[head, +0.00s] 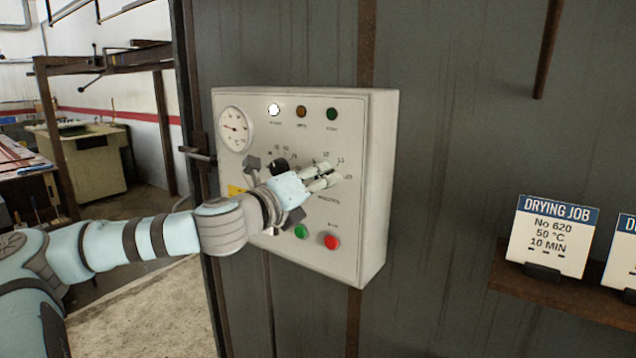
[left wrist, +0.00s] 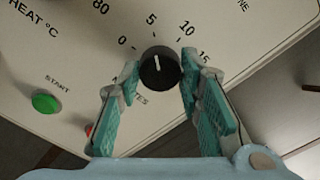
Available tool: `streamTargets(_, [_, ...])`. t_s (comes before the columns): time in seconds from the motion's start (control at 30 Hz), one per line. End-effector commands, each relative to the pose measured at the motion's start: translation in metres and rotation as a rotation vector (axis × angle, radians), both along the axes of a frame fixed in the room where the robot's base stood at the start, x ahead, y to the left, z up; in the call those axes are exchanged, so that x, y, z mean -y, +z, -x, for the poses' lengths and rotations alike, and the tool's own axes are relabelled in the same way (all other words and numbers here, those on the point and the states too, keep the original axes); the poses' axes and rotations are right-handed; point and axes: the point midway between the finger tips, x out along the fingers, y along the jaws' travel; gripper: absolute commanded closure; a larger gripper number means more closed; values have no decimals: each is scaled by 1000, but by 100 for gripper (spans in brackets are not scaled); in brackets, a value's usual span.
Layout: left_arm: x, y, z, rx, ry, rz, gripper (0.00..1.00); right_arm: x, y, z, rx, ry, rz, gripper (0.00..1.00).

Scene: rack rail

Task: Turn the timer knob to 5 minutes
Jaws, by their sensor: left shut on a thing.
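The timer knob (left wrist: 160,68) is a round black knob with a white pointer line, on a light grey control box (head: 380,190). In the left wrist view it sits below a scale marked 0, 5, 10 and 15. Its pointer line tilts slightly left of straight up, roughly toward the 5. My left gripper (head: 325,177) is at the box front; in the left wrist view its teal fingers (left wrist: 160,85) are on both sides of the knob, shut on it. In the head view the gripper hides the timer knob. My right gripper is not in view.
The box carries a gauge (head: 236,128), a lit white lamp (head: 274,110), a black knob (head: 279,165) left of the gripper, a green button (head: 301,231) and a red button (head: 332,242). A card reading "10 MIN" (head: 552,236) stands on a shelf (head: 560,290) at right.

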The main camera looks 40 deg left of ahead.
Motion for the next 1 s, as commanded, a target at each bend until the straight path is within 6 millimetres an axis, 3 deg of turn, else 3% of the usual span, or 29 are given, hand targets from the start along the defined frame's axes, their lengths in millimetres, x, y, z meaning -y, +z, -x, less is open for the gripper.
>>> streamTargets(0.03, [-1, 1, 0, 1, 1, 0, 95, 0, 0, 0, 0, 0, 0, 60])
streamTargets(0.07, [-1, 1, 0, 1, 1, 0, 62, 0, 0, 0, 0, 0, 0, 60])
streamTargets(0.17, [0, 1, 0, 1, 1, 0, 47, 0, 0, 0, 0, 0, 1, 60])
streamTargets(0.57, [-1, 8, 0, 1, 1, -4, 47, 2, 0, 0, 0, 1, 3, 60])
streamTargets(0.67, [0, 23, 0, 0, 2, -10, 47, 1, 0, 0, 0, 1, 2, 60])
streamTargets(0.9, [-1, 84, 0, 2, 4, -5, 47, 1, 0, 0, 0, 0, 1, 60])
streamTargets(1.0, [-1, 97, 0, 0, 2, -2, 47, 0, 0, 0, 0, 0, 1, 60])
